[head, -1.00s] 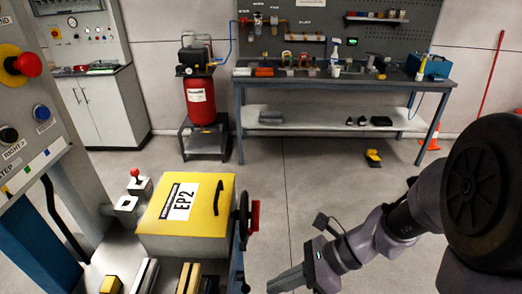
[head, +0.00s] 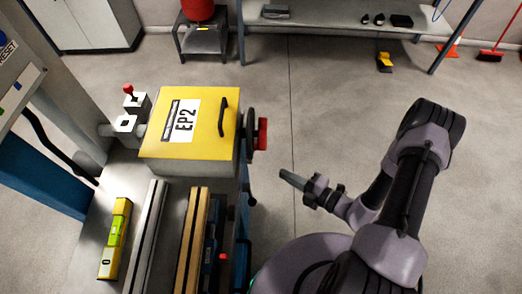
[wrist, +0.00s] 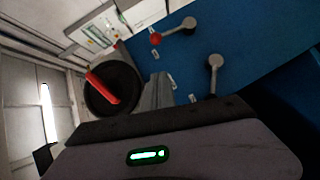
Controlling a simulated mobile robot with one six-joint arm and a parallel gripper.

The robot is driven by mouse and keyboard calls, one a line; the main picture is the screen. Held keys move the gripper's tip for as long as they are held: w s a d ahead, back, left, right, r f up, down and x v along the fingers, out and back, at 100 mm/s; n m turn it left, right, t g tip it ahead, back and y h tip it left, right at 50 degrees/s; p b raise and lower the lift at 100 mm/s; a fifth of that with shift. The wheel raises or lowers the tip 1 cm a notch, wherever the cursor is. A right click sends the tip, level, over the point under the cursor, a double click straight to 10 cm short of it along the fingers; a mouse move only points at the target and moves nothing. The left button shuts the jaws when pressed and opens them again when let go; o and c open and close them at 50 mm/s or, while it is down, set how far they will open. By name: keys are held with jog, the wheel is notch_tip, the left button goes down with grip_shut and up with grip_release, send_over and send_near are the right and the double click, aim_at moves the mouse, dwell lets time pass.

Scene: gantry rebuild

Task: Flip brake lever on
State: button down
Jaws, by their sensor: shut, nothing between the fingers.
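In the head view a small red knob (head: 223,256) shows low at the bench's right side. My gripper (head: 284,175) is shut and empty, out over open floor to the right of the yellow EP2 box. Its grey fingers (wrist: 160,90) show in the wrist view, apart from both levers.
The yellow EP2 box (head: 208,145) has a handwheel with a red grip (head: 262,134) on its right, also in the wrist view (wrist: 112,92). A spirit level (head: 115,235) and rails lie on the bench. A red-tipped lever (head: 129,90) stands left.

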jog(key=shift+a, duration=0.1)
jog(key=w+d+b+x, duration=0.1)
jog(key=w+b+x, duration=0.1)
jog(key=x, duration=1)
jog(key=shift+w+f+b, duration=0.35)
jog(key=shift+f+b, duration=0.05)
jog(key=shift+b, duration=0.35)
jog(key=shift+d+r, duration=0.1)
jog(key=shift+d, duration=0.05)
jog(key=w+f+m+g+h+p, duration=0.1)
jog(key=w+m+g, duration=0.2)
jog(key=w, duration=0.7)
jog(key=shift+d+m+g+p, duration=0.2)
jog(key=shift+m+g+p, duration=0.1)
jog(key=shift+w+f, duration=0.1)
jog(key=shift+f, duration=0.05)
